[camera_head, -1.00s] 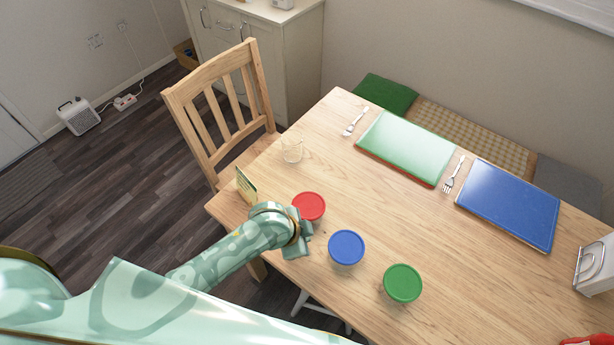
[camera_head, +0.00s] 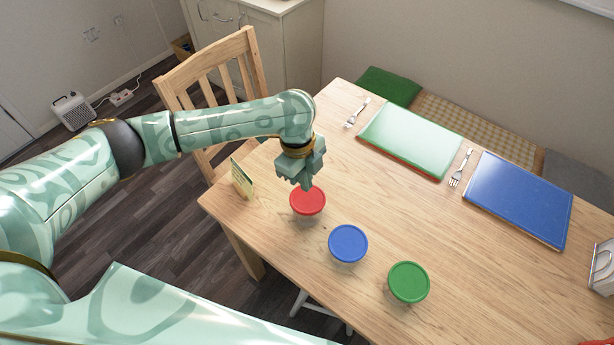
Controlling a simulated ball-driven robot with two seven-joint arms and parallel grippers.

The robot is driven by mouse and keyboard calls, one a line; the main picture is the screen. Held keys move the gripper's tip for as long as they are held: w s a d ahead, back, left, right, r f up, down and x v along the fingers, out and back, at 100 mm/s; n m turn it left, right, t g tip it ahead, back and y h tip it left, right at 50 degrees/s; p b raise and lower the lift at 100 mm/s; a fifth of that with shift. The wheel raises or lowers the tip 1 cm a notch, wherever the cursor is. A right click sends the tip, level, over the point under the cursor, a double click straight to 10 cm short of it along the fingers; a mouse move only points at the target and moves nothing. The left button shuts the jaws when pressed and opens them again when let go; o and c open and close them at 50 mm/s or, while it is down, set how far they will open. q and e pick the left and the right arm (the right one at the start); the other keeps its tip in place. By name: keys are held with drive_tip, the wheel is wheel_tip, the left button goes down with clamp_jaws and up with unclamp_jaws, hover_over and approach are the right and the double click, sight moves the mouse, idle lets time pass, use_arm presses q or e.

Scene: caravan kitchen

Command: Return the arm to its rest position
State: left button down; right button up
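My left arm comes in from the left, patterned in pale green, and reaches over the table's left corner. My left gripper (camera_head: 304,183) points down just above the back edge of the red-lidded tub (camera_head: 308,202). Its fingers look close together, but their gap is too small and turned away to judge. I cannot tell whether it touches the lid. My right gripper is not in view.
A blue-lidded tub (camera_head: 348,243) and a green-lidded tub (camera_head: 408,282) stand on the wooden table (camera_head: 480,290). A small card (camera_head: 242,179) stands at the left edge. A chair (camera_head: 215,85) is behind. Green (camera_head: 415,138) and blue (camera_head: 518,198) boards lie at the back.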

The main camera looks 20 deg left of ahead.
sight(306, 200)
use_arm(q)
wheel_tip(306, 200, down, 3)
drive_tip(key=shift+r+b, duration=0.15)
drive_tip(key=shift+b, duration=0.8)
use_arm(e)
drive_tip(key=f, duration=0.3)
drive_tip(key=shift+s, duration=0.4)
use_arm(q)
drive_tip(key=shift+f, duration=0.9)
drive_tip(key=shift+s+f, duration=0.15)
drive_tip(key=shift+f, duration=0.2)
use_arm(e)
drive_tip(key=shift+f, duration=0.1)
use_arm(q)
wheel_tip(306, 200, up, 6)
drive_tip(key=p, duration=0.7)
drive_tip(key=shift+r, duration=0.15)
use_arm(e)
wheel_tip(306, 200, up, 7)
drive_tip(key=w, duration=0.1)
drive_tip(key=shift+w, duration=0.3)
